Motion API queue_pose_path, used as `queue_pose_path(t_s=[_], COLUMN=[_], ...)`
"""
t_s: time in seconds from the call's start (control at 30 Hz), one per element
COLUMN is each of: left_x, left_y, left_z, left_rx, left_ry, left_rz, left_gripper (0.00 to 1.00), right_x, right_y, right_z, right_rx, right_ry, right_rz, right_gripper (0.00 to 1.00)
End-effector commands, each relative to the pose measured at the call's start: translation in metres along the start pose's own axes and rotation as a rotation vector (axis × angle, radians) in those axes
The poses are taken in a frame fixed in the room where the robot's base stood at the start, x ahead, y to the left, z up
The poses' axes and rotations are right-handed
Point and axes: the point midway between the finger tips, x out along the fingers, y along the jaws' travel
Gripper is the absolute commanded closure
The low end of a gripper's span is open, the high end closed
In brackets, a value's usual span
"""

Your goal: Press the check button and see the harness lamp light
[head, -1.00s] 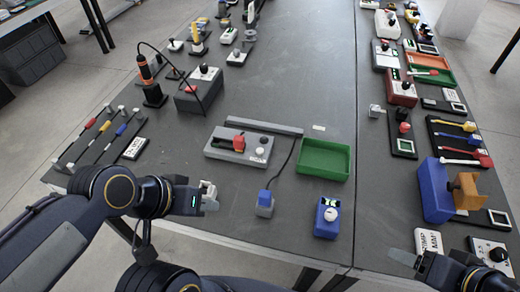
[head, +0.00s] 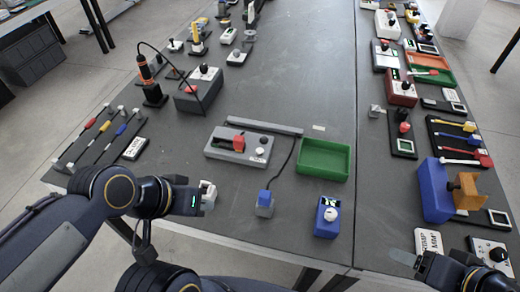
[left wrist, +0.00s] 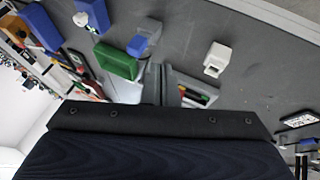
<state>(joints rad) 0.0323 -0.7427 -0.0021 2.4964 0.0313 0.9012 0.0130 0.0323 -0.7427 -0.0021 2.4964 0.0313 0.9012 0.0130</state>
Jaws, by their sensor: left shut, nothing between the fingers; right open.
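The grey harness board (head: 216,152) lies flat at the middle of the table. It carries a red block (head: 239,143), a dark knob (head: 267,140) and a small round white piece (head: 260,151). Which part is the check button or lamp, and whether a lamp is lit, I cannot tell. A cable runs from near the board to a blue-topped grey plug block (head: 265,199). My left gripper (head: 204,206) is shut and empty, low at the front edge beside a white block (head: 208,190). Its fingers also show in the left wrist view (left wrist: 157,75). My right gripper (head: 404,258) is open at the lower right.
A green tray (head: 322,174) and a blue box with a white knob (head: 327,225) stand right of the plug block. A dark tool rack (head: 95,140) is at left. Blue and orange blocks (head: 433,195) and crowded trays line the right. The back middle is clear.

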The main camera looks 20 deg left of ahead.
Motion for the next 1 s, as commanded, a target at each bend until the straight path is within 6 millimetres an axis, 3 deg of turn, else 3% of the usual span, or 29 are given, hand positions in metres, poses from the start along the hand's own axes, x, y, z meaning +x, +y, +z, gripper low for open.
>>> queue_pose_path(t_s=[0.77,0.87,1.0], left_x=[0.000,0.001,0.006], left_y=[0.001,0.006,0.025], left_z=[-0.001,-0.010,-0.044], left_rx=[-0.004,-0.039,-0.186], left_ry=[0.000,0.005,0.024], left_rz=[0.002,0.019,0.084], left_gripper=[1.00,1.00,1.00], right_x=[0.000,-0.002,-0.008], right_y=[0.000,-0.001,-0.004], right_z=[0.000,-0.001,-0.004], right_rx=[0.000,0.000,0.000], right_ry=[0.000,0.000,0.000], right_rz=[0.000,0.000,0.000], right_gripper=[0.33,0.33,0.33])
